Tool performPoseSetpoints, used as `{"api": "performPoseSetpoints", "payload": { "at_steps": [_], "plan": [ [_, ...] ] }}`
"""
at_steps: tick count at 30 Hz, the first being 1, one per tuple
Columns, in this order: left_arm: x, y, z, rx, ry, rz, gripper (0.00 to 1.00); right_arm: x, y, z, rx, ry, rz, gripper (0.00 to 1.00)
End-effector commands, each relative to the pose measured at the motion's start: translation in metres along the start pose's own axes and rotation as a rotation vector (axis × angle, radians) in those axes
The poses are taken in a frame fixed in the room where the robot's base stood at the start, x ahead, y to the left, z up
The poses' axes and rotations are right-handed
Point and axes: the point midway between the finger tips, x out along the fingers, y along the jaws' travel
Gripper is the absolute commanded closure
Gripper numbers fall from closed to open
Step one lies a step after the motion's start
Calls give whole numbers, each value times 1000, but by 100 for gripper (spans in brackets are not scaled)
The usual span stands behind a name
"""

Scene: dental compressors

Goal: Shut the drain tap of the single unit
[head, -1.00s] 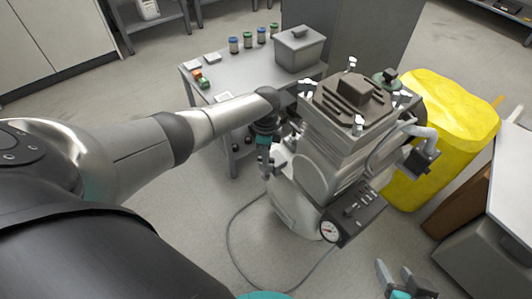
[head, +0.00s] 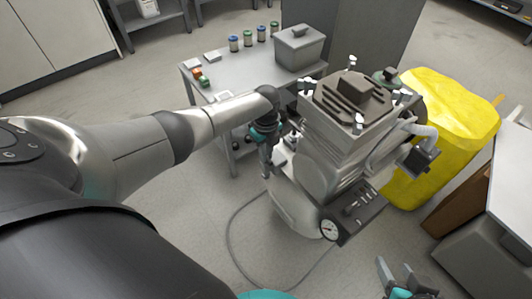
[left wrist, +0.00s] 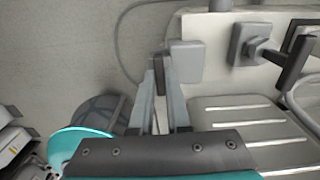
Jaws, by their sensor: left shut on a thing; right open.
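The single unit, a grey compressor (head: 318,160) with a dark ribbed top, stands on the floor in the middle of the head view. My left gripper (head: 267,174) is low at its left side. In the left wrist view the left gripper's fingers (left wrist: 160,72) are shut on a small dark piece (left wrist: 159,68), which looks like the drain tap's handle. A light grey block (left wrist: 186,61) is just right of the fingertips. The tap cannot be made out in the head view. My right gripper (head: 404,288) is open and empty at the bottom edge.
A grey table (head: 225,72) with jars and a lidded box (head: 299,47) stands behind the unit. A hose (head: 232,232) loops on the floor at front left. A bench (head: 505,185) is at the right edge.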

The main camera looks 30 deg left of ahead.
Motion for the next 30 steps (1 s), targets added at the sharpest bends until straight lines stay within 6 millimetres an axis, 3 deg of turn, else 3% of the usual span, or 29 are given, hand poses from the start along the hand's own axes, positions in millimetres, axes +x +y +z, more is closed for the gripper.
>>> {"api": "performPoseSetpoints", "payload": {
  "at_steps": [17,18,24,26,30],
  "plan": [
    [1,1,0,37,0,2,100,2,-1,4,0,-6,-4,50],
    [1,1,0,37,0,2,84,2,-1,4,0,-6,-4,50],
    [0,1,0,36,0,2,62,1,-1,3,0,-6,-4,50],
    [0,0,0,36,0,1,55,1,-1,3,0,-5,-4,50],
    [0,0,0,35,0,1,55,1,-1,2,-1,-3,-3,50]
  ]
}}
